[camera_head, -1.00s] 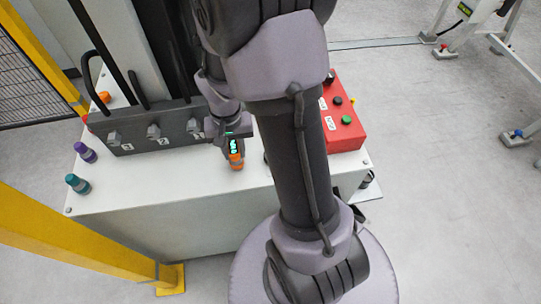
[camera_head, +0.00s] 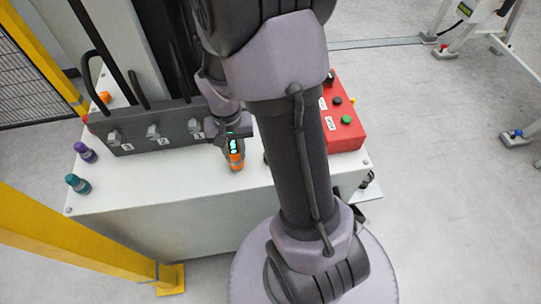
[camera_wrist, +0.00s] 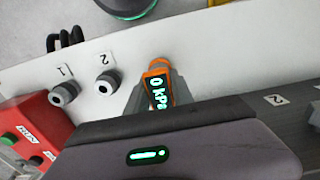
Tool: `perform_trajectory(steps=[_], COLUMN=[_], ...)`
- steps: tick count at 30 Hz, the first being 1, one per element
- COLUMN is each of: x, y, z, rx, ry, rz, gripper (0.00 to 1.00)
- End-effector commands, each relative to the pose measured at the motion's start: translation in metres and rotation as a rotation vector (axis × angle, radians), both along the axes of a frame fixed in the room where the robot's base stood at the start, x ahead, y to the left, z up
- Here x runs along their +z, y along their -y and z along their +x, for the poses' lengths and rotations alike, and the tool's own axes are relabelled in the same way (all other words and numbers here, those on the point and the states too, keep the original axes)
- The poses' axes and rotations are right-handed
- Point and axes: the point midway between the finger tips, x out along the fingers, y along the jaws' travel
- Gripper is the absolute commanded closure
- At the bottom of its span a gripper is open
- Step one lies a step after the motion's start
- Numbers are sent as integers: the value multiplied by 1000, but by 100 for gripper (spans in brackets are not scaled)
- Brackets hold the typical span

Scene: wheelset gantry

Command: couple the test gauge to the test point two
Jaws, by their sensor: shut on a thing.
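My gripper (camera_wrist: 158,96) is shut on the test gauge (camera_wrist: 157,87), an orange-cased gauge whose display reads 0 kPa. In the head view the gauge (camera_head: 236,158) shows orange below my gripper (camera_head: 233,143), over the white cabinet top, right of the dark block's front. In the wrist view, the grey fitting labelled 2 (camera_wrist: 106,82) stands on the white surface left of the gauge, apart from it. The fitting labelled 1 (camera_wrist: 64,93) is farther left. I cannot make out these two fittings in the head view, where my arm covers part of the cabinet.
The dark block (camera_head: 180,128) carries numbered fittings, with black hoses behind it. A purple cylinder (camera_head: 86,153) and a teal one (camera_head: 77,184) stand at the cabinet's left. A red button box (camera_head: 342,125) is at right. A yellow post (camera_head: 80,243) stands in front.

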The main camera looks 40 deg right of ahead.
Motion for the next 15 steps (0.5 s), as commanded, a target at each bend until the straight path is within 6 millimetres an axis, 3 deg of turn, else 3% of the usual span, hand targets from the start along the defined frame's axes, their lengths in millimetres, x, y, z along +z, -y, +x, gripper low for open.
perform_trajectory(steps=[15], x=[18], y=[0], z=[0], rx=[0], ry=[1], rz=[-1], gripper=[100])
